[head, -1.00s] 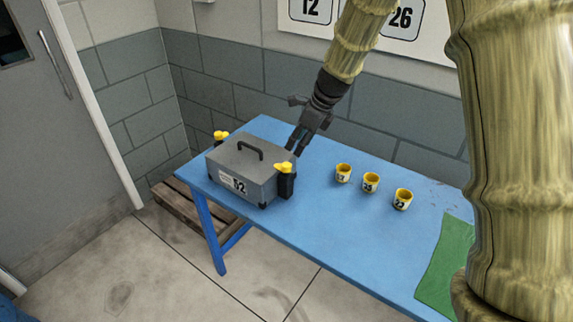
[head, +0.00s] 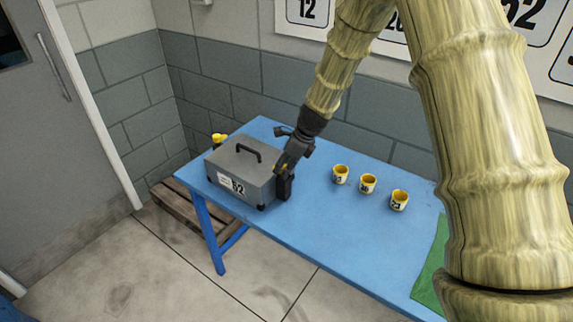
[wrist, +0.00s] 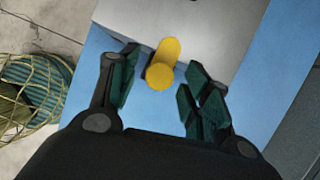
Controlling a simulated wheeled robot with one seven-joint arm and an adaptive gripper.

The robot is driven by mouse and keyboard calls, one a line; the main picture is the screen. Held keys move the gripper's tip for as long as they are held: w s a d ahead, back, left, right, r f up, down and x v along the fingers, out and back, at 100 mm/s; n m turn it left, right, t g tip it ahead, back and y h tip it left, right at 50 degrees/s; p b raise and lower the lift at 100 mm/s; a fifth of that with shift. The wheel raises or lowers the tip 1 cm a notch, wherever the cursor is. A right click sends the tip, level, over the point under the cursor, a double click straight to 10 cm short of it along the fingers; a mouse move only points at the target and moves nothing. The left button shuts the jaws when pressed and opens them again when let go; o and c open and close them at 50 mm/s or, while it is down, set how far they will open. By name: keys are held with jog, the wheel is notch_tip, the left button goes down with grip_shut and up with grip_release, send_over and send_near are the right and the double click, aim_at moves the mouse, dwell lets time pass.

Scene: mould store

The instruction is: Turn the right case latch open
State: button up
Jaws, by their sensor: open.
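The grey case (head: 225,175) with a black top handle and a "52" label stands on the left part of the blue table. Its right latch (wrist: 162,66) is a yellow knob with a short arm, seen in the wrist view between my fingers. In the head view my gripper (head: 283,170) is at the case's right end and hides most of that latch. In the wrist view my gripper (wrist: 158,88) is open, with a finger on each side of the yellow latch and gaps on both sides. The left yellow latch (head: 218,138) shows at the case's far left end.
Three yellow numbered cups (head: 340,174) stand in a row on the blue table (head: 320,225), right of the case. A green mat (head: 430,275) lies at the table's right. The wall is close behind. A wooden pallet (head: 178,211) lies on the floor at left.

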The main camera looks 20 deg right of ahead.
jog(key=c, duration=1)
jog(key=shift+n+p, duration=0.3)
jog(key=n+p, duration=0.1)
jog(key=n+g+y+p, duration=0.1)
jog(key=n, duration=0.1)
jog(key=shift+w+r+n, duration=0.1)
jog(key=shift+w+n, duration=0.05)
jog(key=shift+n, duration=0.15)
jog(key=n+g+p, duration=0.1)
jog(key=n+g, duration=0.1)
jog(key=n, duration=0.2)
jog(key=shift+w+d+n, duration=0.1)
jog(key=shift+n, duration=0.2)
jog(key=n+g, duration=0.1)
jog(key=n, duration=0.1)
jog(key=n+g, duration=0.1)
jog(key=n, duration=0.1)
jog(key=shift+w+f, duration=0.1)
jog(key=shift+f, duration=0.1)
jog(key=n, duration=0.2)
jog(key=n+g+h, duration=0.1)
jog(key=n, duration=0.2)
jog(key=shift+w+h, duration=0.1)
jog(key=shift+h, duration=0.2)
jog(key=shift+g, duration=0.3)
